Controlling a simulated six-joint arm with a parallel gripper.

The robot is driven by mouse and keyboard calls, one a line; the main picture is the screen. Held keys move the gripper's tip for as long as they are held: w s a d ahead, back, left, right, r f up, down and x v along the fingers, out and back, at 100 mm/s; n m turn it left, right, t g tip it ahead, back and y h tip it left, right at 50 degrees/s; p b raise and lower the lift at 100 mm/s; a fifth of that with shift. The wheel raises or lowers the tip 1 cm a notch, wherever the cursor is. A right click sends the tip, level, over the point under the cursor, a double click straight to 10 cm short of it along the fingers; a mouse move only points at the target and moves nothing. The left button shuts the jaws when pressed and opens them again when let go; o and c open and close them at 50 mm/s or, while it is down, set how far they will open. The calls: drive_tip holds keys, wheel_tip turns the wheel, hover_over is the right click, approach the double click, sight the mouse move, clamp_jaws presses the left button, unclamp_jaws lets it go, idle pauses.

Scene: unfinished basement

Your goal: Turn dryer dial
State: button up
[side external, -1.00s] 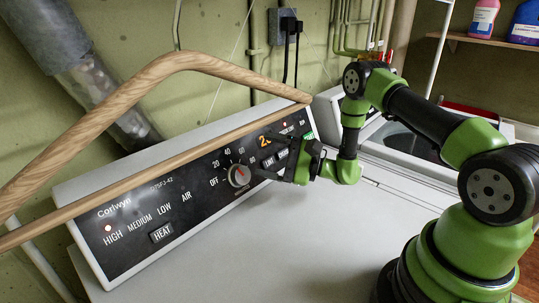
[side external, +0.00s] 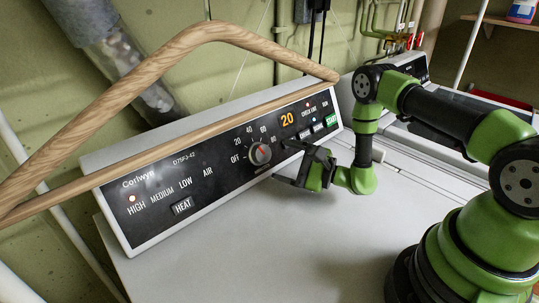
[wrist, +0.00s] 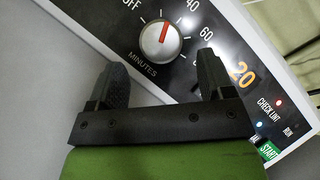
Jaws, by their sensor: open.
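The dryer dial (side external: 260,154) is a round silver knob with a red pointer mark, on the black control panel (side external: 222,171) of the white dryer. In the wrist view the dial (wrist: 159,43) sits just beyond the fingertips, roughly midway between them, with its red mark pointing up between OFF and 40. My gripper (side external: 281,161) is open and empty in front of the panel. Its fingers (wrist: 161,62) appear spread on both sides of the dial, and I see no contact. The orange display (side external: 287,119) reads 20. The green START button (side external: 331,120) shows at the panel's right end.
A wooden rail (side external: 225,117) crosses in front of the panel's upper edge. The HEAT button (side external: 183,205) is at the panel's lower left. The dryer's white top (side external: 240,245) is clear. Another appliance (side external: 430,130) stands to the right, behind my arm.

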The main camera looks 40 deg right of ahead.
sight(264, 154)
drive_tip(key=shift+x, duration=2.3)
drive_tip(key=c, duration=0.9)
drive_tip(key=m+t+h, duration=0.1)
drive_tip(key=m, duration=0.1)
drive_tip(key=shift+a+m, duration=0.1)
drive_tip(key=shift+m, duration=0.3)
drive_tip(key=shift+m+t+h, duration=0.4)
drive_tip(key=shift+m+h, duration=0.2)
drive_tip(key=shift+m, duration=0.1)
drive_tip(key=o, duration=0.9)
